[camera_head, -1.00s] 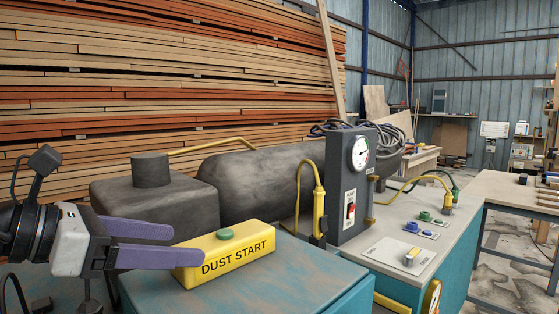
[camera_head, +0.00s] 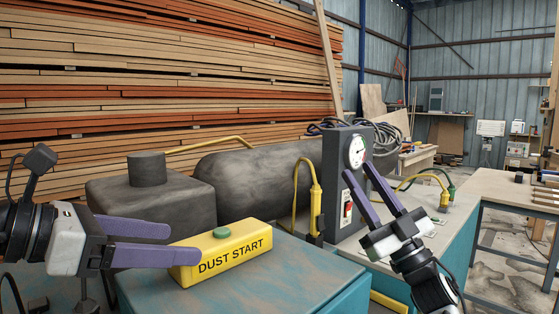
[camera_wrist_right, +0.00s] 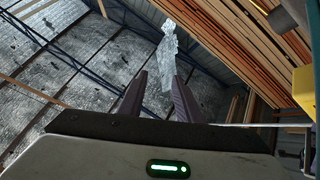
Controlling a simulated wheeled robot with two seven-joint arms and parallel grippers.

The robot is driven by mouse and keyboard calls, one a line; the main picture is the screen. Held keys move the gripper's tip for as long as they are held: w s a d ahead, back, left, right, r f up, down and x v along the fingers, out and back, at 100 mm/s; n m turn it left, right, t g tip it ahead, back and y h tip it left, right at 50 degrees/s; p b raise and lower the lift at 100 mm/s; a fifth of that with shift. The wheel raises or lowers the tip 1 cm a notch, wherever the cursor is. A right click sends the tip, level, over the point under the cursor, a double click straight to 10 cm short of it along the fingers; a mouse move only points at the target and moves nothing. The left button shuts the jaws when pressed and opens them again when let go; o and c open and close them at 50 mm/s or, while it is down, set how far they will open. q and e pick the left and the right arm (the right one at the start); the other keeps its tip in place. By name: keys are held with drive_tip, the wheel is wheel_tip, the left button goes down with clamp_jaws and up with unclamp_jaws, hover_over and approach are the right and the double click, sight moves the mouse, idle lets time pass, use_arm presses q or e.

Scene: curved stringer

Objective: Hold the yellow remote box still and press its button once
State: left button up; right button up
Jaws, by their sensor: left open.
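The yellow remote box (camera_head: 232,257), lettered DUST START, lies on the teal bench top (camera_head: 260,290). Its green button (camera_head: 221,233) is on its upper face and is uncovered. My left gripper (camera_head: 185,243) is open at the box's left end. One purple finger overlaps the front left corner in the picture, and the other reaches toward the back left corner. I cannot tell whether either touches. My right gripper (camera_head: 358,169) is raised in front of the grey gauge box, right of the remote box. Its fingers, also in the right wrist view (camera_wrist_right: 158,85), are apart with nothing held.
The grey gauge box (camera_head: 337,205) with a dial and red switch stands right of the remote box. A yellow cable plug (camera_head: 316,200) is beside it. A dark tank (camera_head: 240,185) lies behind. The bench top in front of the remote box is clear.

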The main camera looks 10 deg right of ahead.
sight(220, 245)
drive_tip(key=s+a+r+n+g+y, duration=0.3)
drive_tip(key=a+r+n+g+y, duration=0.8)
drive_tip(key=n+g+y, duration=0.15)
drive_tip(key=s+a+n+g+h, duration=0.2)
drive_tip(key=s+a+g+h, duration=0.15)
drive_tip(key=a+g, duration=0.7)
use_arm(q)
drive_tip(key=shift+d, duration=0.1)
drive_tip(key=shift+w+d+f, duration=0.15)
drive_tip(key=shift+d, duration=0.05)
drive_tip(key=x, duration=0.9)
drive_tip(key=shift+w+d+f, duration=0.1)
drive_tip(key=shift+w+d, duration=0.05)
drive_tip(key=shift+d, duration=0.1)
use_arm(e)
drive_tip(key=d+f+m+h, duration=0.1)
drive_tip(key=m+h, duration=0.1)
drive_tip(key=h, duration=0.1)
drive_tip(key=d+f+m+h, duration=0.1)
drive_tip(key=f+m+h, duration=0.1)
drive_tip(key=m+h, duration=0.1)
drive_tip(key=d+f+m+h, duration=0.1)
drive_tip(key=m+h, duration=0.2)
drive_tip(key=shift+s+d+f+h, duration=0.1)
drive_tip(key=shift+f+h, duration=0.1)
drive_tip(key=shift+h, duration=0.2)
